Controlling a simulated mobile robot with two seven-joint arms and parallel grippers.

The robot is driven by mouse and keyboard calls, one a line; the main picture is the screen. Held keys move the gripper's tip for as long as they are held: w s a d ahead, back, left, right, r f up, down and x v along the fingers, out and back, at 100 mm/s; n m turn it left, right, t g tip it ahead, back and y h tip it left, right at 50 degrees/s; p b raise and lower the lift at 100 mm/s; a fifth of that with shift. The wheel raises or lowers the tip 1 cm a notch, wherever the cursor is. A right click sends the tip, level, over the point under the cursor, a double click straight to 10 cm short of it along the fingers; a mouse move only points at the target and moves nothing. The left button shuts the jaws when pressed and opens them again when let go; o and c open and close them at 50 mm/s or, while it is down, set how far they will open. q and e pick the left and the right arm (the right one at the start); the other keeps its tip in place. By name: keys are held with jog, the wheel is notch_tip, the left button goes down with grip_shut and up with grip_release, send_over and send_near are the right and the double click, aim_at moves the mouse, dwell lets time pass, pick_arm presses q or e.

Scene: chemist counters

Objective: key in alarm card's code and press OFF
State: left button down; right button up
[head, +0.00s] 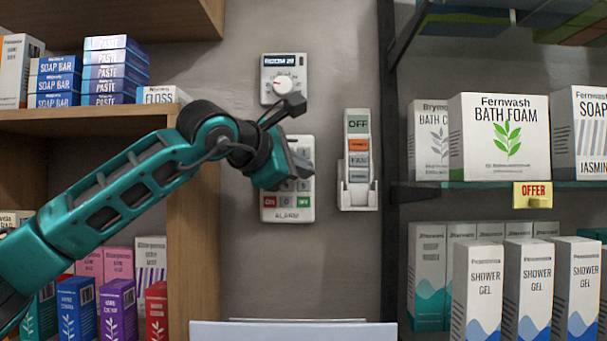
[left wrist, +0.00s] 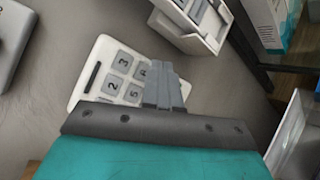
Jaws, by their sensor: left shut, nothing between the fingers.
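The white alarm keypad (head: 288,215) is on the grey wall, mid-picture in the head view. Its bottom row shows a red key (head: 269,202), a 0 key and a green key (head: 304,202). My left gripper (head: 303,168) is shut and empty in front of the keypad and hides most of its upper keys. In the left wrist view, the shut fingers (left wrist: 160,72) overlap the keypad (left wrist: 97,62), where keys 2, 3 and 5 can be read. I cannot tell whether the fingertips touch a key. I see no card with a readable code. My right gripper is not in view.
A dial unit (head: 283,62) is on the wall above the keypad. A remote in a white holder (head: 358,195), with OFF at its top, hangs to the right. Stocked shelves flank the wall. A pale panel (head: 292,332) is at the bottom.

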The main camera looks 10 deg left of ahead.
pick_arm(q)
jog(key=s+b, duration=0.1)
jog(key=s, duration=0.1)
jog(key=s+b, duration=0.1)
jog(key=s, duration=0.1)
jog(key=shift+s+d, duration=0.1)
jog(key=shift+d, duration=0.3)
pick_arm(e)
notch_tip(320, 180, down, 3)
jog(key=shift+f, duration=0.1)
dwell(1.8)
pick_arm(q)
jog(key=s+a+r+n+g+y+p, duration=0.2)
jog(key=s+a+n+y, duration=0.3)
jog(key=n, duration=0.6)
jog(key=r+g+y, duration=0.1)
jog(key=y, duration=0.1)
jog(key=shift+s+r+g+y, duration=0.15)
jog(key=shift+g+y, duration=0.15)
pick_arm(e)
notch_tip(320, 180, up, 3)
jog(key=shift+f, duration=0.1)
pick_arm(q)
jog(key=shift+p, duration=0.3)
